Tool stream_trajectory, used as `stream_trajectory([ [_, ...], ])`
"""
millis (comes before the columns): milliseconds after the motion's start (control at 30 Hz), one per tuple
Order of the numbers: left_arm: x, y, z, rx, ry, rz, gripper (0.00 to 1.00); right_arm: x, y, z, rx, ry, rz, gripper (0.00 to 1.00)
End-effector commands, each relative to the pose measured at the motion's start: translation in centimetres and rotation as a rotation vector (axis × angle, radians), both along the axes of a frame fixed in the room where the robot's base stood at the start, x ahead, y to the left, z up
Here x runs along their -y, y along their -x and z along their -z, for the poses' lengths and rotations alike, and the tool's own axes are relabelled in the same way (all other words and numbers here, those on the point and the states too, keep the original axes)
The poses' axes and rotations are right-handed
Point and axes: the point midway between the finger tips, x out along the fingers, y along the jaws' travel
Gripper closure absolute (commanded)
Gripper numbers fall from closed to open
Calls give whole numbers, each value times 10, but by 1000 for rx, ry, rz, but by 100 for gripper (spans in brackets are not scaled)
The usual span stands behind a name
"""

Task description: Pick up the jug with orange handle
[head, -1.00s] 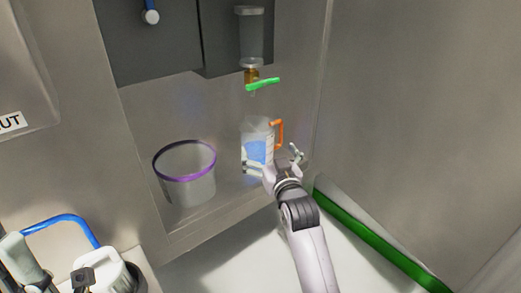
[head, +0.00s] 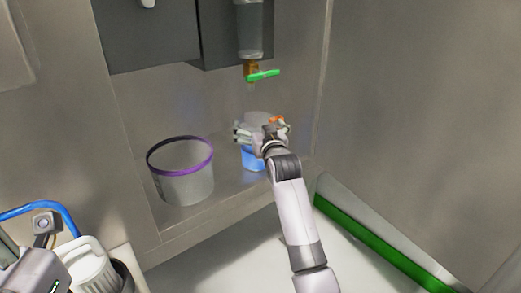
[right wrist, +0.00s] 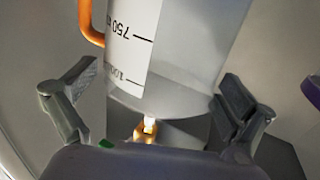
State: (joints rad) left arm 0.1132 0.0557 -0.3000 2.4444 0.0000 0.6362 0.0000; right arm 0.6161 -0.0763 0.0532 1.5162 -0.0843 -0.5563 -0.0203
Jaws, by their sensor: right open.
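The clear jug with the orange handle (head: 253,162) stands upright in the recess, with a blue patch on its lower part. My right gripper (head: 262,132) is at its upper part in the head view and hides much of it. The orange handle (head: 277,120) shows just past the gripper. In the right wrist view the jug (right wrist: 190,50) appears upside down, with volume marks, between the two spread fingers. The handle (right wrist: 90,22) is at the upper left there. Gaps show beside the fingers; the right gripper is open.
A clear bucket with a purple rim (head: 181,155) stands left of the jug. A green-handled tap (head: 263,76) hangs above the jug. The recess's side wall is to the right. A white lidded container (head: 88,262) is at the lower left.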

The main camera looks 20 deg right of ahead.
Motion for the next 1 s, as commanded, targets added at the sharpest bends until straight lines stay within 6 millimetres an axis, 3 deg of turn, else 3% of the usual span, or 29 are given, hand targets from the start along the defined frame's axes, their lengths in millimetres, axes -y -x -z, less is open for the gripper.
stream_trajectory([
  [333,0,1,-2,9,-1,0,81,1,-5,0,0,1,1,1],
  [1000,0,1,-2,10,-1,0,81,0,-5,0,-1,2,0,46],
])
